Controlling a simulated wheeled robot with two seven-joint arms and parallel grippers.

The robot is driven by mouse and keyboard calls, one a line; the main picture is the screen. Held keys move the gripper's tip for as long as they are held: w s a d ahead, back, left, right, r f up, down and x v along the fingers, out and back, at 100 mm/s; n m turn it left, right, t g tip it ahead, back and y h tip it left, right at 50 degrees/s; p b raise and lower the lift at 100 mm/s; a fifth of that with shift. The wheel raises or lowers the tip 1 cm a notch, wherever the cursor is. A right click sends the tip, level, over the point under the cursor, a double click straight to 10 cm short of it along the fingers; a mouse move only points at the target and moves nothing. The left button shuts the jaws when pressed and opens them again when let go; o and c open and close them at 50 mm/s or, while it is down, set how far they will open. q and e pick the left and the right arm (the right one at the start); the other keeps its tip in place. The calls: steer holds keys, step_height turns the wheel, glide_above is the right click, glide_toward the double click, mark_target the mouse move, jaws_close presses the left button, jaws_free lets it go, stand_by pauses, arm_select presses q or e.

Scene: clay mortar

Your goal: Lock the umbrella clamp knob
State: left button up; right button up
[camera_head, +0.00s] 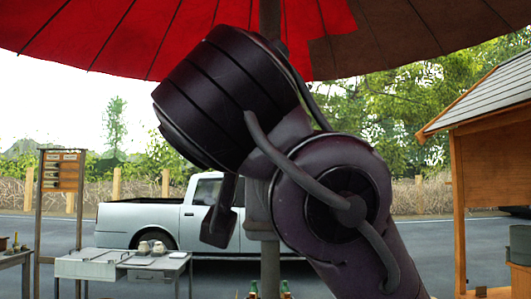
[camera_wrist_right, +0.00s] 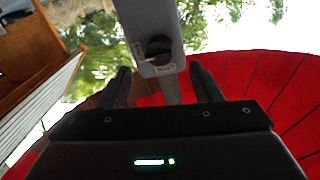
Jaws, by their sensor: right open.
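The umbrella has a red canopy (camera_head: 150,35) across the top and a grey pole (camera_head: 270,272) in the middle of the head view. A grey clamp housing (camera_head: 257,208) on the pole is partly hidden behind my dark right arm. In the right wrist view the grey clamp housing (camera_wrist_right: 148,22) comes down from the top, with a black knob (camera_wrist_right: 158,48) on its face. My right gripper (camera_wrist_right: 161,85) is open, its two dark fingers apart on either side of the housing's end; contact cannot be told. My left gripper is not in view.
A white pickup truck (camera_head: 190,220) stands behind the pole. A white table (camera_head: 110,268) with small items is at the lower left, beside a wooden board stand (camera_head: 62,172). A wooden hut (camera_head: 490,185) stands at the right.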

steer(key=w+p, duration=0.3)
steer(key=w, duration=0.3)
steer(key=shift+d+r, duration=0.15)
steer(key=shift+d, duration=0.15)
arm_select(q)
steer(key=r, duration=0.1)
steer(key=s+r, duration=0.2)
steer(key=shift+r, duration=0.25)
arm_select(e)
steer(key=shift+w, duration=0.1)
steer(key=c, duration=1)
